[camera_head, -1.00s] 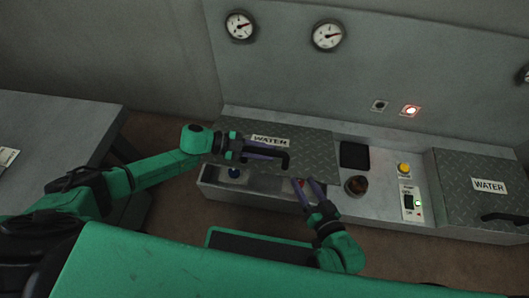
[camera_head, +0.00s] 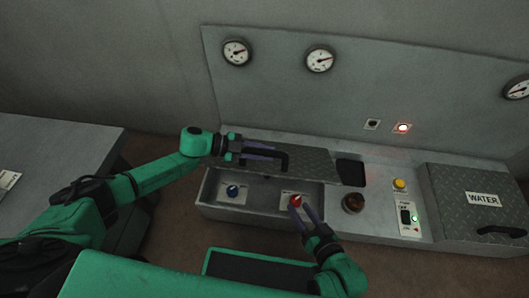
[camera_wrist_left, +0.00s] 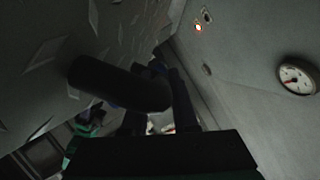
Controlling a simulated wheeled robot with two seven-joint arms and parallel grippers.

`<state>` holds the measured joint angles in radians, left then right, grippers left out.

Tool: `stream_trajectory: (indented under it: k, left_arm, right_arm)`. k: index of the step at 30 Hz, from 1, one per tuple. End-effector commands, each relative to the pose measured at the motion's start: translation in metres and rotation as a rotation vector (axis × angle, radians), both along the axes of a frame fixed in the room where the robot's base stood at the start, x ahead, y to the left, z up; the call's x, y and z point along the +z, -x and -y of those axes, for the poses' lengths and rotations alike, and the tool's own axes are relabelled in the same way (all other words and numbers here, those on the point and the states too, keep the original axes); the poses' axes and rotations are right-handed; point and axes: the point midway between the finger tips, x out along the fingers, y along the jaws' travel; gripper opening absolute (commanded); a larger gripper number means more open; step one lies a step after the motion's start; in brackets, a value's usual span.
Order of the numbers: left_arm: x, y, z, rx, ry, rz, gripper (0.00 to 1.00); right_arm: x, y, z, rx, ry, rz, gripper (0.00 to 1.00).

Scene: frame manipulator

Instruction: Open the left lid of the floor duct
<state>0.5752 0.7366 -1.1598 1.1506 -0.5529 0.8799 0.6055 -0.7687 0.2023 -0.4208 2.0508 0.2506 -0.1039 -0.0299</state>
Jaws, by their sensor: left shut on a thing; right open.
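The left lid (camera_head: 308,160) of the floor duct is a grey diamond-plate panel, raised and tilted at the back left of the duct. My left gripper (camera_head: 276,154) is shut on its black handle (camera_head: 284,162). Below the lid the left compartment is exposed, with a blue knob (camera_head: 233,190) and a red knob (camera_head: 296,200). My right gripper (camera_head: 305,208) is open, its fingers close to the red knob; whether they touch it I cannot tell.
The right lid (camera_head: 455,210), labelled WATER, is closed. A grey table (camera_head: 60,140) stands at left. Gauges (camera_head: 320,59) line the wall behind.

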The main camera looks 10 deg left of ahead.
Motion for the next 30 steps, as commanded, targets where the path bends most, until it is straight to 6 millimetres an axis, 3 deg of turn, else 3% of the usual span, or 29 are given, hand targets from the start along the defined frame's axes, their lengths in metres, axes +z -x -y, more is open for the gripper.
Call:
stream_trajectory:
  k: [1, 2, 3, 4, 13, 16, 20, 24, 30]
  left_arm:
    - [-0.002, 0.000, 0.001, 0.000, -0.002, 0.000, 0.00]
    - [-0.002, 0.001, 0.001, 0.000, -0.002, 0.000, 0.39]
    - [-0.002, 0.001, 0.001, 0.000, -0.002, 0.000, 0.54]
    - [-0.002, 0.001, 0.001, -0.001, -0.003, -0.001, 0.57]
    - [-0.001, 0.001, -0.001, 0.000, -0.002, -0.002, 0.57]
    - [0.003, 0.003, -0.010, 0.000, -0.003, -0.003, 0.57]
    - [0.015, 0.008, -0.038, 0.002, -0.006, -0.003, 0.57]
    - [0.030, 0.016, -0.078, 0.002, -0.006, -0.003, 0.57]
    - [0.044, 0.024, -0.122, 0.000, -0.003, -0.003, 0.57]
  right_arm:
    - [-0.001, 0.001, 0.000, -0.001, 0.000, -0.002, 0.50]
    - [-0.002, 0.001, 0.000, -0.001, 0.000, -0.004, 0.50]
    - [-0.002, 0.002, 0.000, 0.000, 0.000, -0.005, 0.50]
    - [-0.003, 0.002, 0.000, 0.000, 0.001, -0.005, 0.50]
    - [-0.002, 0.003, -0.001, 0.003, 0.000, -0.007, 0.50]
    - [0.001, 0.003, -0.001, 0.006, 0.003, -0.009, 0.50]
    - [0.012, 0.004, -0.001, 0.014, 0.011, -0.017, 0.50]
    - [0.027, 0.003, -0.001, 0.027, 0.022, -0.025, 0.50]
    - [0.035, 0.002, 0.002, 0.035, 0.041, -0.038, 0.50]
